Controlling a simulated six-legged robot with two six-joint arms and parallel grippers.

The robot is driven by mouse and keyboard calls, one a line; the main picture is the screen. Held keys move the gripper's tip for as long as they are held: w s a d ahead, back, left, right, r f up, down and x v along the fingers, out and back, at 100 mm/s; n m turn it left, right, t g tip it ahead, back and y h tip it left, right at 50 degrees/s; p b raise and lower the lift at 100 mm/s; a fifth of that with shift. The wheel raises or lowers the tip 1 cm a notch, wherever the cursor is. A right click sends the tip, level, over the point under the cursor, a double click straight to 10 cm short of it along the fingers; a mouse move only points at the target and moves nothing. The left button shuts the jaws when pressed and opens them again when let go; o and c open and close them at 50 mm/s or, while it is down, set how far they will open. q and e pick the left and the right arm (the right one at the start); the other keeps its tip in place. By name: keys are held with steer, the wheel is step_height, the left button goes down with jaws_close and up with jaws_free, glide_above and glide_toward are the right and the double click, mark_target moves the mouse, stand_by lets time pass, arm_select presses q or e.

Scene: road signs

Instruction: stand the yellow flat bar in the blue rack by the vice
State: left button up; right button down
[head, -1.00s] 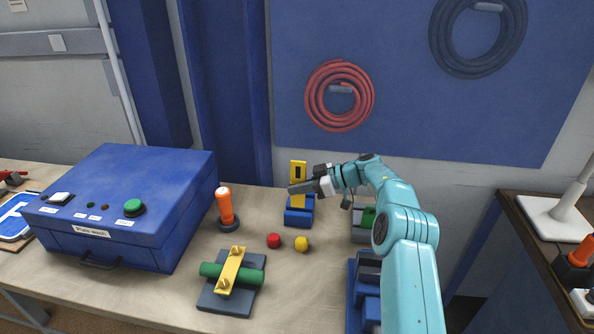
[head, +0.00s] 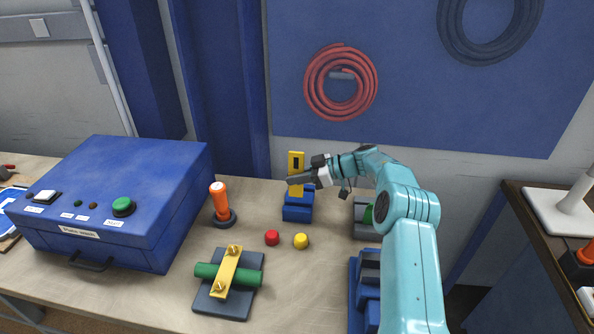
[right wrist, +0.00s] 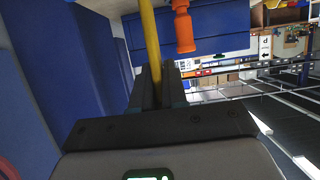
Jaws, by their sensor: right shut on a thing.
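The yellow flat bar (head: 297,161) stands upright at the small blue rack (head: 298,213) on the bench. It has a dark slot near its top. Its lower end meets the rack in the picture; I cannot tell how deep it sits. My right gripper (head: 297,179) is shut on the bar, coming from the right, above the rack. In the right wrist view the bar (right wrist: 149,35) runs up from between my fingers (right wrist: 153,88). A grey and green piece (head: 366,216), possibly the vice, is partly hidden behind my right arm. My left gripper is out of view.
An orange lamp-like post (head: 221,202) and a blue control box (head: 120,200) stand to the left. Red (head: 272,238) and yellow (head: 301,241) knobs are in front of the rack. A green rod under a yellow strap (head: 228,272) lies nearer. Blue blocks (head: 366,290) stand front right.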

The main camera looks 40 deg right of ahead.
steer(key=f+b, duration=0.1)
steer(key=f, duration=0.1)
steer(key=shift+s+f+b, duration=0.3)
steer(key=shift+s+b, duration=0.05)
steer(key=shift+b, duration=0.05)
steer(key=shift+w+d+r, duration=0.1)
steer(key=shift+w+r, duration=0.05)
steer(key=shift+r, duration=0.05)
steer(key=shift+w+p, duration=0.15)
steer(key=shift+p, duration=0.15)
steer(key=shift+s+r, duration=0.15)
steer(key=shift+s, duration=0.05)
steer(key=shift+p, duration=0.35)
steer(key=shift+w+f, duration=0.2)
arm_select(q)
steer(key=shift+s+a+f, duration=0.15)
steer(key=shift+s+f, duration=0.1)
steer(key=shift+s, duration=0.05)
arm_select(e)
steer(key=shift+r, duration=0.1)
